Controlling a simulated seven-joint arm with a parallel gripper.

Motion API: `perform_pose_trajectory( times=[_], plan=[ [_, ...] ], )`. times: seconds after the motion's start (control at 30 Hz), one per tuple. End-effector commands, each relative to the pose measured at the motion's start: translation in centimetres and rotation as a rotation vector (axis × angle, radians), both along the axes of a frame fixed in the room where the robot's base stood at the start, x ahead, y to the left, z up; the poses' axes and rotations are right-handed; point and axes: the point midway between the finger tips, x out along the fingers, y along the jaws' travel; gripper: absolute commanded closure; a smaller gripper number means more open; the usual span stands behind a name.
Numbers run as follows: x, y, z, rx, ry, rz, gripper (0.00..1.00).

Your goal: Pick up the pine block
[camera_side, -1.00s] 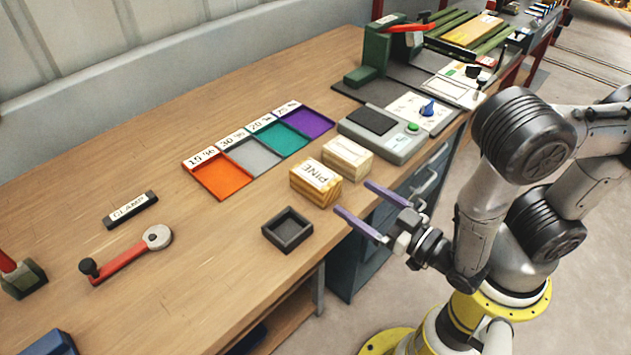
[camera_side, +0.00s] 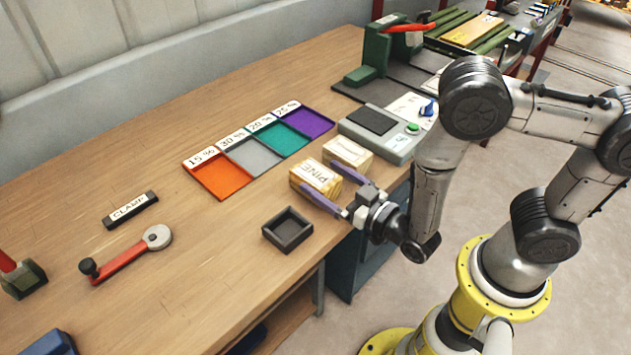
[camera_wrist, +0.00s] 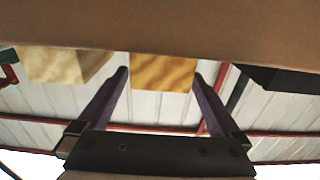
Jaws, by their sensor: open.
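The pine block (camera_side: 314,178), light wood with a "PINE" label on top, sits on the wooden bench near its front edge. My gripper (camera_side: 322,187) is open, its two purple fingers reaching toward the block from the front, one at each side. In the wrist view the block (camera_wrist: 163,72) shows between the fingertips of my gripper (camera_wrist: 170,76). The fingers look apart from the block there. I cannot tell how far they reach along its sides.
A paler block (camera_side: 347,152) stands close behind the pine block, near one finger. A small black tray (camera_side: 287,230) lies to the left. A scale (camera_side: 383,134) stands further back. Coloured trays (camera_side: 217,178) and a red crank handle (camera_side: 125,254) lie on the bench.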

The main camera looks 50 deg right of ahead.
Motion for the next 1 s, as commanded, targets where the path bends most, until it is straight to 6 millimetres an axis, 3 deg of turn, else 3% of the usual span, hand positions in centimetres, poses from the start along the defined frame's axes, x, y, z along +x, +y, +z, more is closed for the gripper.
perform_pose_trajectory(
  times=[0.2,0.5,1.0],
  plan=[
    [2.9,0.0,-0.4,0.001,-0.001,-0.003,0.00],
    [3.3,0.0,-0.4,0.000,0.001,0.000,0.00],
    [3.3,0.0,-0.4,0.000,0.001,0.000,0.88]
  ],
)
